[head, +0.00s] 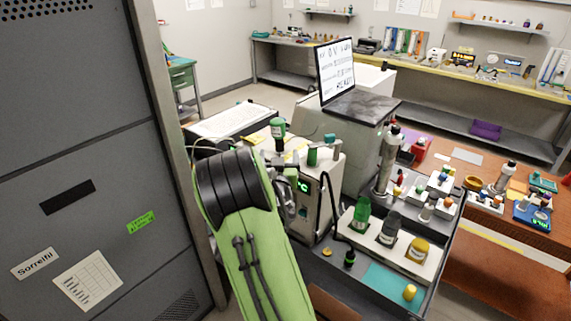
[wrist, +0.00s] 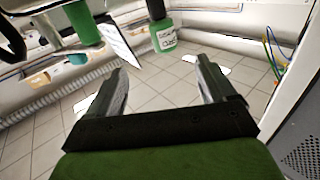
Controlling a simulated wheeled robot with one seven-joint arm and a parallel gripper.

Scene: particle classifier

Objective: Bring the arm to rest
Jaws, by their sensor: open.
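My arm (head: 256,245), light green with a dark joint (head: 235,188), reaches up beside the grey cabinet in the head view. In the wrist view my gripper (wrist: 160,78) has its two dark fingers spread wide, with nothing between them. Past the fingertips is a labelled green bottle-like object (wrist: 163,40), apart from the fingers. A green cylinder (wrist: 80,24) shows at the upper left. I cannot clearly make out the gripper in the head view.
The grey cabinet (head: 75,150) stands close on the left. A white instrument (head: 314,190) with a green display is just right of the arm. A tray (head: 395,240) holds several bottles. A monitor (head: 335,72) stands behind. Tiled floor (wrist: 50,130) shows below the gripper.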

